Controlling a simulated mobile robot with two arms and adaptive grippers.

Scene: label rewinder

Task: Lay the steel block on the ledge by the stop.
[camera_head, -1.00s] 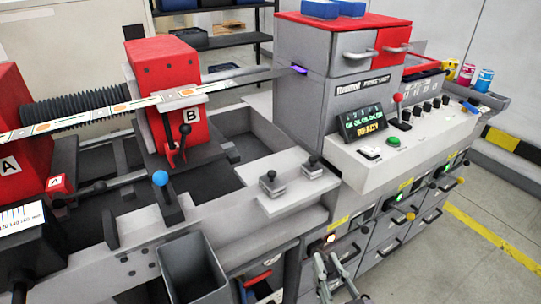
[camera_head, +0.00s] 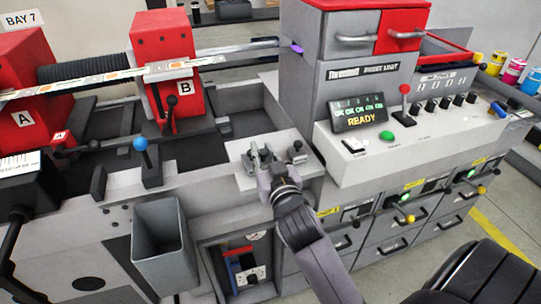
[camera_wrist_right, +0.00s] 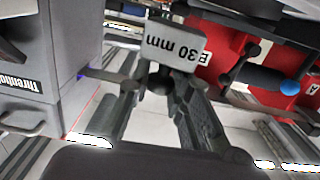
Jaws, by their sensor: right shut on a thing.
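My right gripper (camera_head: 262,158) reaches up from below and is over the light grey plate (camera_head: 240,172) in front of the print unit. It is shut on the knob of a steel block. In the right wrist view the block (camera_wrist_right: 176,40) shows a face marked "E 30 mm", upside down, beyond the fingertips (camera_wrist_right: 158,82). Fingers hide much of it in the head view, and its height above the plate is unclear. The pale front ledge (camera_head: 190,192) runs left from the plate. A dark upright bracket with a blue ball (camera_head: 139,144), possibly the stop, stands on it. My left gripper is not in view.
Another small knobbed block (camera_head: 298,152) sits on the plate, close to the right of my gripper. A grey bin (camera_head: 165,245) hangs in front of the ledge. The red housing B (camera_head: 166,60) and the print unit (camera_head: 350,90) stand behind.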

